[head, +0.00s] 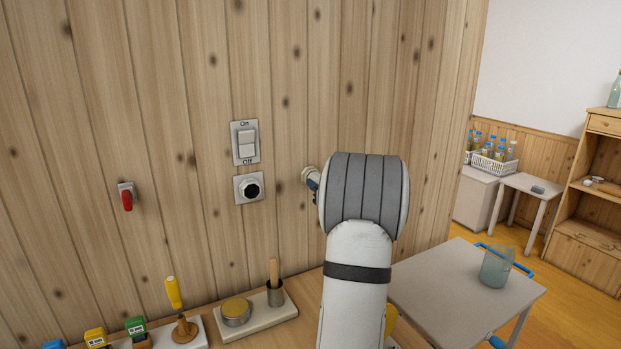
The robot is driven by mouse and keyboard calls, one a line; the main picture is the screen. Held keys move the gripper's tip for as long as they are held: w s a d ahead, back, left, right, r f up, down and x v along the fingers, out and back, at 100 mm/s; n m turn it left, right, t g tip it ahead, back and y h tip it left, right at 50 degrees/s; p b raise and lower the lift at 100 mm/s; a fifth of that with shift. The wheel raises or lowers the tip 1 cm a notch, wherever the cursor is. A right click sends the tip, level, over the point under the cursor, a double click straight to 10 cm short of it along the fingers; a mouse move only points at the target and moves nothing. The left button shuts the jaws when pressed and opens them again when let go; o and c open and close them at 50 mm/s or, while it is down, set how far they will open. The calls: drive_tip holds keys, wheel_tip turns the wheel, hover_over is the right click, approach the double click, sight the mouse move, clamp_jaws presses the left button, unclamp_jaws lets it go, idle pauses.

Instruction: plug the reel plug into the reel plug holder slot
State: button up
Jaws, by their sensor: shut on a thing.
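A square grey wall plate with a round black socket (253,190) is on the wooden wall below the switch; it looks like the reel plug holder slot, and it is empty. My gripper (314,184) is mostly hidden behind my own arm. Only a small dark blue part of it shows, to the right of the socket. It is shut on a pale, round-ended piece, which looks like the reel plug (308,174). The plug is apart from the socket, at about the same height in the picture. The plug's cord is not visible.
An On/Off switch (246,142) is just above the socket, and a red-handled lever (127,197) is to the left. A grey table (440,290) stands at right.

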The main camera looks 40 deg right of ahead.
drive_tip(key=o, duration=1.1)
drive_tip(key=shift+c, duration=0.6)
drive_tip(key=shift+s, duration=0.15)
drive_tip(key=shift+b+v, duration=0.3)
drive_tip(key=shift+v, duration=1.75)
drive_tip(key=shift+s+a, duration=0.1)
drive_tip(key=shift+s, duration=0.05)
drive_tip(key=b+v, duration=0.1)
drive_tip(key=v, duration=0.6)
drive_tip(key=shift+s+b, duration=0.3)
drive_tip(key=shift+s, duration=0.05)
